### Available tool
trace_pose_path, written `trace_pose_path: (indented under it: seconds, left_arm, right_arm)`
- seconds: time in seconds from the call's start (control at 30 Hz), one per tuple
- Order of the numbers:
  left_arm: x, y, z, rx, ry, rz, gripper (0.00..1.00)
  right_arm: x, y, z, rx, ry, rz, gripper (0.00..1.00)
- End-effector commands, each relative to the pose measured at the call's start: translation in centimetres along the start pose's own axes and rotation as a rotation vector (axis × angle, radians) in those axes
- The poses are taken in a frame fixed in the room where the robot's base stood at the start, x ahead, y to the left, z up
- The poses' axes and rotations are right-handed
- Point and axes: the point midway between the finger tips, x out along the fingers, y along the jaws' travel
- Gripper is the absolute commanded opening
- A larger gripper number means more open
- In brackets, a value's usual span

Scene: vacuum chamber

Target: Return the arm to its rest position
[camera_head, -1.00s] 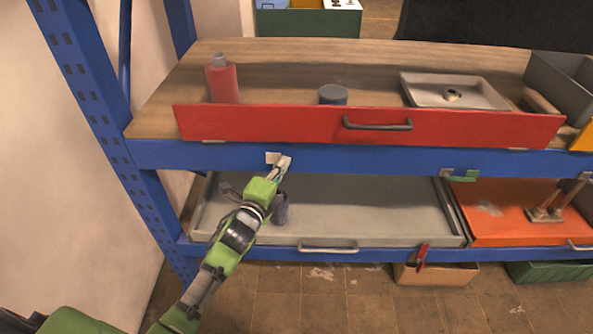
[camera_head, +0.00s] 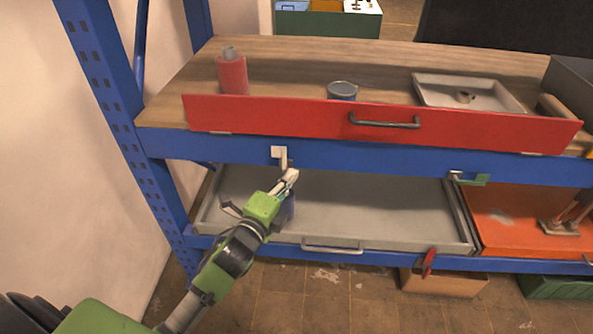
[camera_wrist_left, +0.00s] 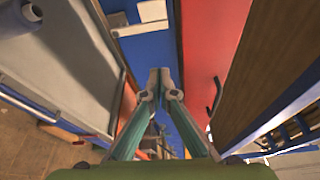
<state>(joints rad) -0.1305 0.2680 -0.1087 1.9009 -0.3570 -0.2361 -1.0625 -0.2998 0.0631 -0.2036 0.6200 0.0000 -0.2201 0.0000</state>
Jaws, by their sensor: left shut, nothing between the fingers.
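My left gripper (camera_head: 291,175) is shut and empty, in front of the shelf just below the blue beam (camera_head: 370,160). A small white latch (camera_head: 280,155) hangs on that beam right by the fingertips; I cannot tell whether they touch. In the left wrist view the two fingers of the left gripper (camera_wrist_left: 160,75) meet at their tips with nothing between them. My green left arm (camera_head: 225,262) reaches up from the lower left. My right gripper does not show.
A red front panel (camera_head: 300,120) with a dark handle runs above the beam. A red bottle (camera_head: 232,76), a small tin (camera_head: 342,90) and a grey tray (camera_head: 440,90) stand behind it. A grey drawer (camera_head: 380,205) and an orange drawer (camera_head: 510,215) lie below. A blue post (camera_head: 110,95) stands left.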

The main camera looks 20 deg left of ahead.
Motion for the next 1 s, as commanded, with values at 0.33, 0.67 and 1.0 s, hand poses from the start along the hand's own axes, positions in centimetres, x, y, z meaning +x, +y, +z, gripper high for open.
trace_pose_path:
  seconds: [0.33, 0.67, 1.0]
  left_arm:
    - [-2.3, 0.1, 0.1, 0.002, -0.002, 0.001, 0.0]
    - [-3.1, 12.7, -0.3, -0.216, -0.029, 0.223, 0.0]
    - [-13.1, 36.7, -2.8, -0.669, -0.219, 0.662, 0.0]
  right_arm:
    - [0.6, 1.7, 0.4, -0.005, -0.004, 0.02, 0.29]
    - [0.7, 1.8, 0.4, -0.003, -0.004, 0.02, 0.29]
    - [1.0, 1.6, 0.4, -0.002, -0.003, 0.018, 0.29]
